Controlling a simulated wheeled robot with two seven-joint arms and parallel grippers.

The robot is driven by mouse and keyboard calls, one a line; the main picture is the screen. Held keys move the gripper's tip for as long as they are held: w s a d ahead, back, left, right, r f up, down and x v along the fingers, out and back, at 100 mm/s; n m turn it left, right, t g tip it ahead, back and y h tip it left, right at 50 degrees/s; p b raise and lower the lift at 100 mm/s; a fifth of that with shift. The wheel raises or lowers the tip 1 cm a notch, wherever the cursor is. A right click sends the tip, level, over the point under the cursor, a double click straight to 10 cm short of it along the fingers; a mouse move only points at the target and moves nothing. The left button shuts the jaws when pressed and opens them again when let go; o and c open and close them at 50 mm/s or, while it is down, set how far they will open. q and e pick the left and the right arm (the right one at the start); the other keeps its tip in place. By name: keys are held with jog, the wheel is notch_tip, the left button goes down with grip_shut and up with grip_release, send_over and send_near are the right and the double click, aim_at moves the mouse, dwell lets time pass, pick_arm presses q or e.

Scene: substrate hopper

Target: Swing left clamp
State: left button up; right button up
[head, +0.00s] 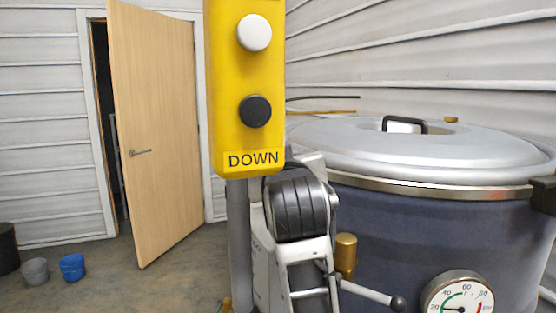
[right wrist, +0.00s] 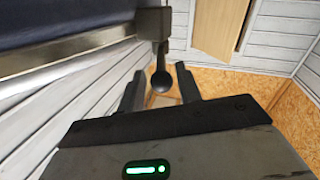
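In the right wrist view, a dark clamp (right wrist: 153,22) sits at the end of the vessel's metal rim. Its handle hangs from it and ends in a dark ball knob (right wrist: 161,82). My right gripper (right wrist: 160,88) is open, with the knob between its two fingers in the picture; I cannot tell whether they touch it. In the head view, a dark clamp block (head: 544,192) shows at the right edge of the vessel (head: 420,225), cut off by the frame. I cannot tell which side's clamp the wrist view shows. My left gripper is not in view.
A yellow pendant (head: 230,85) marked DOWN blocks the middle of the head view. The vessel has a domed lid (head: 400,145), a gauge (head: 458,298) and a brass fitting (head: 345,255). A wooden door (head: 155,130) stands ajar; blue (head: 72,267) and grey (head: 35,271) buckets stand at left.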

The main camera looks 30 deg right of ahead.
jog(key=v, duration=0.4)
jog(key=shift+s, duration=0.1)
